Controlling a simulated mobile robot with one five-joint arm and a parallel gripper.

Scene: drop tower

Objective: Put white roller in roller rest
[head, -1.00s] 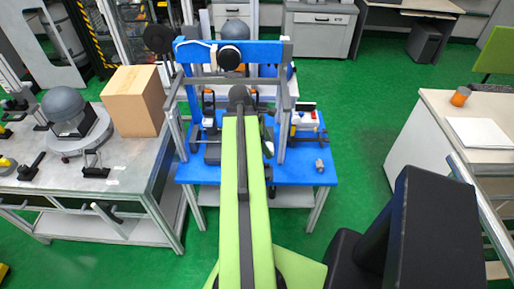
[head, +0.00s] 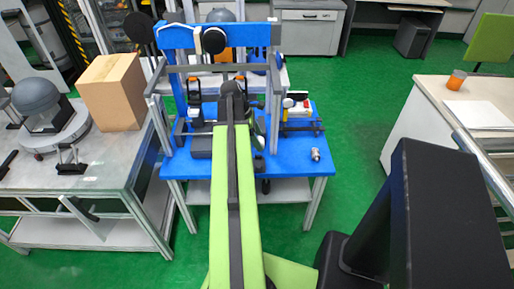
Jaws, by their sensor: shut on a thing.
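A small white piece with a red patch (head: 295,98) is at the right side of the blue table, on a yellow and dark holder (head: 284,112). It is too small to tell whether it is the white roller. I cannot make out the roller rest for certain. My green arm (head: 234,200) reaches up the middle of the head view over the table's front edge. My gripper cannot be made out; the arm covers the place where it would be, and anything in it is hidden.
The blue table (head: 285,180) carries a grey frame (head: 215,69) with a blue crossbar. A small silver part (head: 316,154) lies near its right front. A cardboard box (head: 114,92) and grey dome (head: 36,97) stand on the left bench. Green floor (head: 350,130) is open to the right.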

